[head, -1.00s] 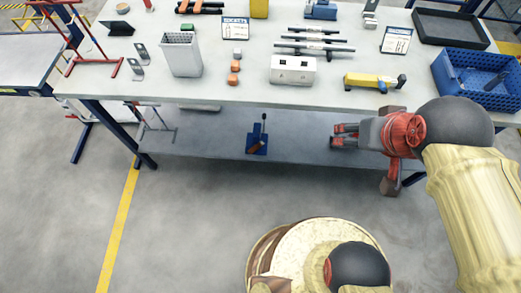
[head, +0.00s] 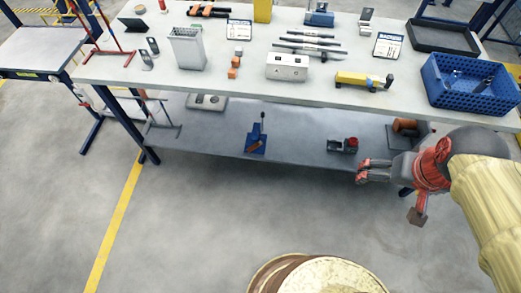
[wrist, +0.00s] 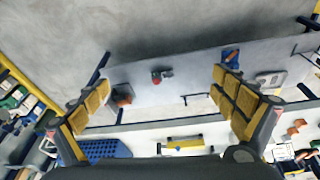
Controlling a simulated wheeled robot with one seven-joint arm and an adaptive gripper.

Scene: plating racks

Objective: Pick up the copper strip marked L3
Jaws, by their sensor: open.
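No copper-coloured strip with a readable L3 mark shows.
The lower shelf (head: 300,147) holds a blue tool (head: 256,138). The floor in front is clear.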

